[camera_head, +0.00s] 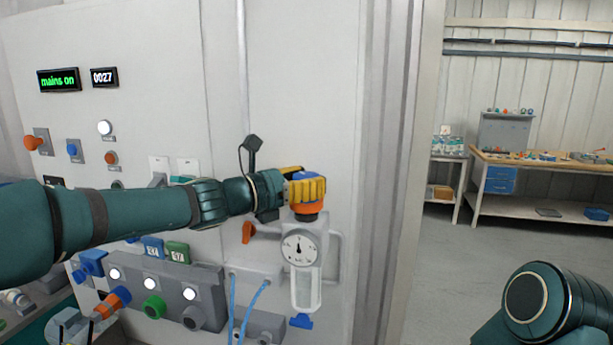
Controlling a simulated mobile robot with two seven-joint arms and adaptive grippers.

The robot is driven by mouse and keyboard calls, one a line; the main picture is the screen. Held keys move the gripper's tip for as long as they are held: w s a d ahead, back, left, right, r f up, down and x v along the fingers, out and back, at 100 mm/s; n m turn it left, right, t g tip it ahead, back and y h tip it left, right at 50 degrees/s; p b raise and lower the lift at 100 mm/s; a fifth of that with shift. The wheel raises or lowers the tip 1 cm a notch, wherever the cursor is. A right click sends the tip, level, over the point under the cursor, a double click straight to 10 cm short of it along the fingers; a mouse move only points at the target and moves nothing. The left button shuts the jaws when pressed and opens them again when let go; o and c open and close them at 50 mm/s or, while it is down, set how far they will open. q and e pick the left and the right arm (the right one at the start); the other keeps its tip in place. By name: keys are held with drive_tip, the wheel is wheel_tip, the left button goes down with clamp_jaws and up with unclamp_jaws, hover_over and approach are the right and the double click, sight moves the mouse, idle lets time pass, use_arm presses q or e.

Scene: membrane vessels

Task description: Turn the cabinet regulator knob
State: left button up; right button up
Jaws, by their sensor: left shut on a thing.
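The regulator knob (308,207) is orange and sits on top of the regulator on the cabinet (310,90) front. Below it is a round white gauge (299,247) with a dark needle pointing roughly up. My left gripper (306,190) reaches in from the left with its yellow fingers shut around the knob. The fingers hide most of the knob's upper part. My right gripper is out of view; only part of my right arm shows at the lower right.
Left of the regulator the cabinet carries a green "mains on" display (59,80), several knobs, plugs and lit buttons. Blue hoses (233,300) hang below. An orange lever (248,232) sits close by. A workbench (545,165) stands at the far right, with open floor before it.

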use_arm(q)
drive_tip(key=shift+m+g+h, duration=0.3)
drive_tip(key=shift+m+g, duration=0.1)
drive_tip(key=shift+g, duration=0.1)
drive_tip(key=o, duration=1)
drive_tip(key=shift+c, duration=0.2)
drive_tip(key=shift+o, duration=1.1)
drive_tip(key=shift+s+r, duration=0.1)
drive_tip(key=shift+a, duration=0.1)
drive_tip(key=shift+t, duration=0.3)
